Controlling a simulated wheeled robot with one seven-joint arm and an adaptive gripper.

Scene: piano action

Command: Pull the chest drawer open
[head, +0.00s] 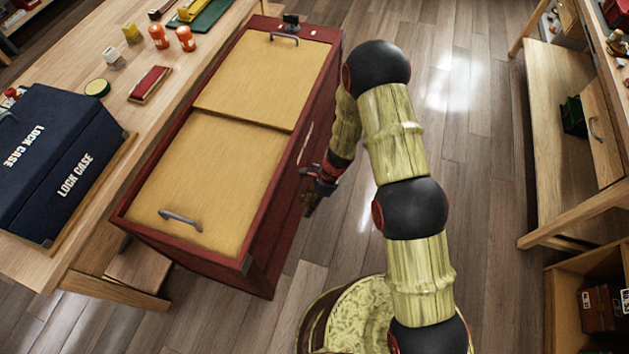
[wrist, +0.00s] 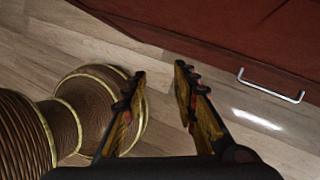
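The dark red chest (head: 270,270) with pale yellow wooden top panels stands beside a workbench. Its right side faces my arm and is seen at a steep angle; a thin light handle-like shape shows there. In the wrist view, the red chest front (wrist: 235,25) fills the upper right, with a silver bar handle (wrist: 271,90) near its lower edge. My gripper (wrist: 160,72) is open and empty, its fingers left of the handle and apart from it. In the head view my gripper (head: 312,198) hangs beside the chest's right side. Whether the drawer sits fully closed is unclear.
The workbench (head: 130,125) on the left bears a dark blue lock case (head: 50,165) and small items. Wooden shelving (head: 560,120) stands at the right.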

